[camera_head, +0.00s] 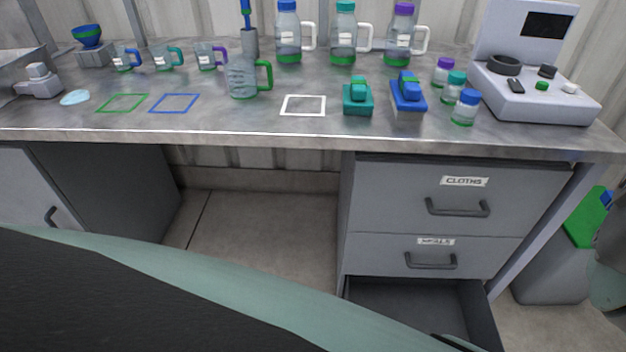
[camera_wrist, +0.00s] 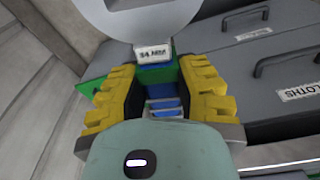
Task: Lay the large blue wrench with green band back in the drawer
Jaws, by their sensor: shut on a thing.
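In the wrist view my gripper (camera_wrist: 160,80), with yellow ribbed fingers, is shut on the large blue wrench (camera_wrist: 163,102). A green band and a white size tag (camera_wrist: 153,53) show on it near the fingertips. Its pale grey rounded head (camera_wrist: 150,18) extends past them to the top edge. The wrench is held in front of the drawer cabinet. The open bottom drawer (camera_head: 410,300) is in the head view at lower right. The visible part of its floor looks bare; the rest is cut off or covered by my arm.
Above the open drawer are two closed drawers, the top one labelled CLOTHS (camera_head: 464,181), with protruding handles. The workbench (camera_head: 230,125) above holds bottles, mugs, two clamp-like blocks and a grey device (camera_head: 540,95). A grey bin (camera_head: 550,260) with a green lid stands right of the drawers.

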